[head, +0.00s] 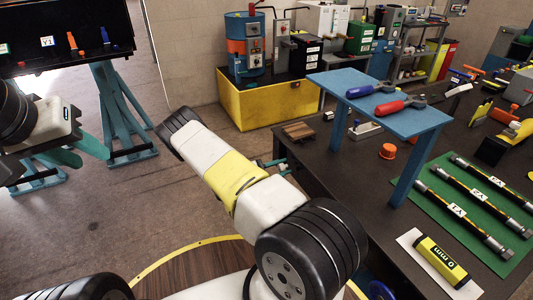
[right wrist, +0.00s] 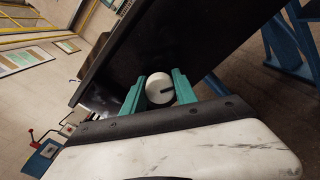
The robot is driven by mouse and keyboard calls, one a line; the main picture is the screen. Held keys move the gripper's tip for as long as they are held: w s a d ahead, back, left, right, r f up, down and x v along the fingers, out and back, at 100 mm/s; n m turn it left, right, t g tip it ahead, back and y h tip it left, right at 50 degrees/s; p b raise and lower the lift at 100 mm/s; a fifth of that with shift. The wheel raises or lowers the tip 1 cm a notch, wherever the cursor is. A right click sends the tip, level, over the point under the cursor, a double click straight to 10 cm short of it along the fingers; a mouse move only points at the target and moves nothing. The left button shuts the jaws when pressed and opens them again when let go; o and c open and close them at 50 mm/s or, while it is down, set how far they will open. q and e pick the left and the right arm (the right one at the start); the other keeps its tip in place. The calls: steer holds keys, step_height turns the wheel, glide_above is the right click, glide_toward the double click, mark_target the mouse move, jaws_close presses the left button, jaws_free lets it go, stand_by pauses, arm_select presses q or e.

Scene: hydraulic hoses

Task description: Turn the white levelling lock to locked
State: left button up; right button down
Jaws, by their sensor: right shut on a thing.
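The white levelling lock (right wrist: 160,89) shows in the right wrist view as a round white knob with a dark slot across its face, on the dark side of the workbench. The teal fingers of my right gripper (right wrist: 159,90) stand on both sides of it and are shut on it. In the head view my right gripper (head: 277,163) is at the workbench's left edge, and the lock is hidden there. My left gripper (head: 82,153) is at the far left of the head view, over the floor, with its teal fingers apart and empty.
The dark workbench (head: 335,165) carries a blue stand (head: 398,120) with a blue-handled and a red-handled tool. A green mat (head: 440,205) holds several hoses. A yellow bin (head: 265,103) stands behind. Open floor (head: 110,220) lies to the left.

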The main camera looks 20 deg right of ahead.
steer(key=m, duration=1.2)
steer(key=shift+m, duration=0.4)
stand_by(0.3)
steer(key=c, duration=1)
jaws_free()
steer(key=shift+o, duration=0.2)
steer(key=a, duration=0.8)
steer(key=shift+s, duration=0.3)
steer(key=shift+d, duration=0.1)
